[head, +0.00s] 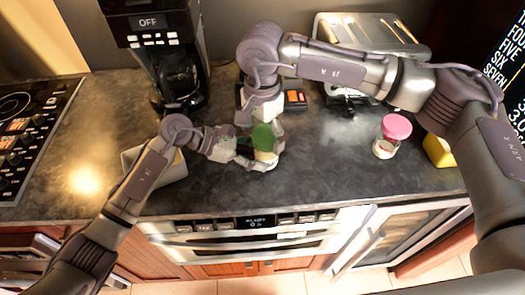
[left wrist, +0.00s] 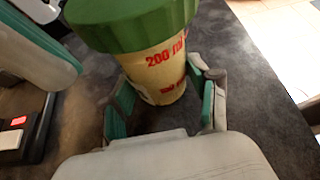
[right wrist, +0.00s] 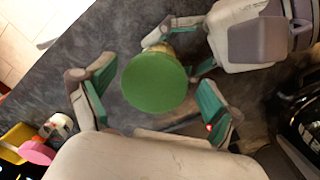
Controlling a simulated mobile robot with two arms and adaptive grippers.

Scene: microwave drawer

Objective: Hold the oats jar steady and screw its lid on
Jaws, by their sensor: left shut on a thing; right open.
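The oats jar (head: 265,156), pale with red print, stands on the dark counter with a green lid (head: 263,138) on top. In the left wrist view the jar (left wrist: 158,70) shows its print below the wide green lid (left wrist: 130,22). I cannot tell how tight the lid is. My left gripper (head: 262,162) is shut on the jar body, low down, with one finger on each side. My right gripper (head: 262,124) is open above the lid. In the right wrist view the lid (right wrist: 155,82) lies between its spread fingers, apart from both.
A pink-lidded jar (head: 391,135) and a yellow object (head: 438,150) stand to the right. A coffee maker (head: 172,65) is at the back left, a grey container (head: 165,175) behind my left forearm.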

